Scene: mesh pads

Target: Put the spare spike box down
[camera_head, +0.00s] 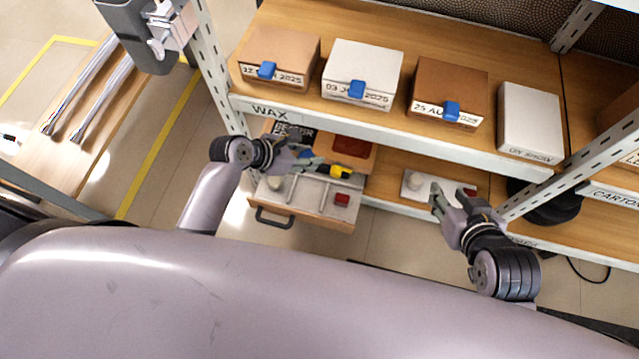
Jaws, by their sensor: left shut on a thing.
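A brown box with a dark red patch on top (352,147), which I take to be the spare spike box, is at the lower shelf level, above the back of a pulled-out drawer. My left gripper (312,163) is shut at its left edge; the exact contact is too small to make out. Whether the box hangs free or touches something below I cannot tell. My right gripper (449,190) is empty, its fingers apart, in front of a white tray on the lower shelf.
The drawer (305,214) has compartments, a red block (342,199) and a pale round piece. A yellow and black item (341,172) is beside the box. The upper shelf (290,107) holds several boxes with labels. A metal post (212,75) stands left. The white tray (422,187) lies right.

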